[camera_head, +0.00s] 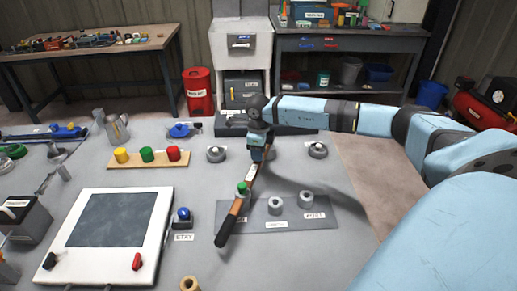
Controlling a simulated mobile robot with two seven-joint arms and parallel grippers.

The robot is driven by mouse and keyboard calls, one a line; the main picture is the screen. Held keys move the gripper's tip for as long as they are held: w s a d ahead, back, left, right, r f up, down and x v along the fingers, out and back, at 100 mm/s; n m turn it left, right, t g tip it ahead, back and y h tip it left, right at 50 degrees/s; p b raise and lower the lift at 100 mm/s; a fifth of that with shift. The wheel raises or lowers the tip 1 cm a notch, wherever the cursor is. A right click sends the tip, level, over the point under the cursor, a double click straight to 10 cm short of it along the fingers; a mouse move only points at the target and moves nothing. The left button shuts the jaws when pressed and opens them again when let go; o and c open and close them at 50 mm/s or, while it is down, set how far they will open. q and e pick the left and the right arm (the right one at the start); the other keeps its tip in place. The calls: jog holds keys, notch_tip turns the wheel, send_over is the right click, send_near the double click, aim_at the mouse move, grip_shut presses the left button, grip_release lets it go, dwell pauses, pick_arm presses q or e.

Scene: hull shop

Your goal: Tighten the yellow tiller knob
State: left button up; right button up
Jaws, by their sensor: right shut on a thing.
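The yellow knob (121,155) stands at the left end of a wooden strip (130,162), beside a green knob (147,154) and a red knob (173,153). My right gripper (257,156) is right of the strip. It appears shut on the far end of a long wooden bar (236,207) with a black grip (226,231), which slants toward the lower left. A small green-topped piece (242,187) shows at the bar's middle; whether it is fixed to the bar is unclear. The fingertips are small and partly hidden. My left gripper is not in view.
A grey plate (325,221) with two metal collars (275,206) lies under and right of the bar. A white-framed panel (158,226) and a blue knob (183,213) are to the left. Round metal pieces (216,154) (318,150) flank the gripper.

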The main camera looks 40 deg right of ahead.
jog(key=m+p, duration=0.1)
jog(key=m, duration=0.5)
jog(key=shift+m, duration=1.2)
jog(key=shift+m+p, duration=0.35)
jog(key=shift+m, duration=0.35)
jog(key=o, duration=0.9)
jog(key=shift+r, duration=6.95)
